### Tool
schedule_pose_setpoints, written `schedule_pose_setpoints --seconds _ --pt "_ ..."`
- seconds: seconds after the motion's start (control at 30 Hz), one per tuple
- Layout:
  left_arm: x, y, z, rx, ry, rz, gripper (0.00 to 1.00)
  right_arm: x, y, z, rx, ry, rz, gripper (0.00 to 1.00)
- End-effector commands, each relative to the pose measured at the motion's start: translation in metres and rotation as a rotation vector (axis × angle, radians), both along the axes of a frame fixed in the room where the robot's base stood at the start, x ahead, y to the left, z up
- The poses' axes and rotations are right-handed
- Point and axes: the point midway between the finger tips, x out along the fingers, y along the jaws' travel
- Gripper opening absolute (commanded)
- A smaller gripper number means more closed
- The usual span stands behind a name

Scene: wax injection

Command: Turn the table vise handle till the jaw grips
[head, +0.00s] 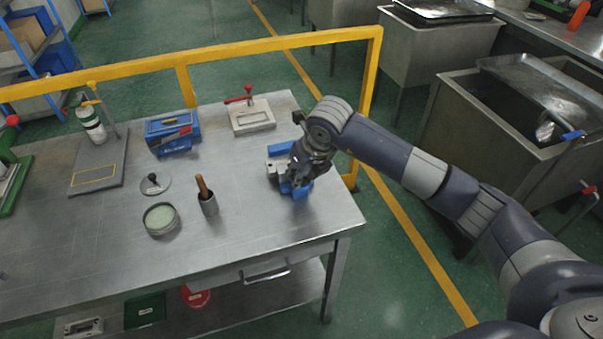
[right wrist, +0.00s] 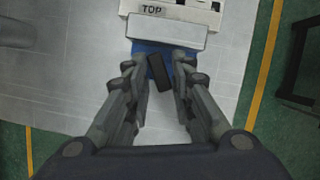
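The blue table vise (head: 297,190) stands near the right end of the metal table. Its pale grey jaw (right wrist: 166,29) and part of its blue body (right wrist: 146,47) show in the right wrist view. A short dark bar, apparently the vise handle (right wrist: 159,73), sits slightly tilted between my right gripper's fingers. My right gripper (right wrist: 160,66) is open around this bar, with visible gaps on both sides. In the head view my right gripper (head: 299,178) is over the vise and hides much of it. My left gripper is in neither view.
On the table (head: 110,240) are a mortar with a wooden pestle (head: 207,198), a round dish (head: 160,218) and a framed plate with a red handle (head: 252,116). A white block marked TOP (right wrist: 205,10) lies beyond the jaw. A yellow rail (head: 280,43) runs behind.

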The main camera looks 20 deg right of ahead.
Motion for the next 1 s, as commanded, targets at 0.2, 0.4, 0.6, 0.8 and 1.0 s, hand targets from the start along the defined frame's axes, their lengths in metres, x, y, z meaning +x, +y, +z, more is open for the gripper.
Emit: schedule_pose_setpoints --seconds 0.2,0.4,0.6,0.8,1.0 --pt "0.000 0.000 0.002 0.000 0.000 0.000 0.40 -0.001 -0.001 0.002 -0.001 0.000 -0.001 0.22" --pt "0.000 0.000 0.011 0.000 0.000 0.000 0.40 -0.004 -0.003 0.016 0.000 -0.001 -0.001 0.22" --pt "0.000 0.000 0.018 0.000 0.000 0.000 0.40 -0.009 -0.006 0.029 -0.001 0.000 0.000 0.22" --pt "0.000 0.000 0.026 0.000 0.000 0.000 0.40 -0.014 -0.008 0.042 0.000 -0.001 0.002 0.22" --pt "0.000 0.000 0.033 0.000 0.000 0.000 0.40 -0.019 -0.011 0.055 0.000 -0.001 0.001 0.22"
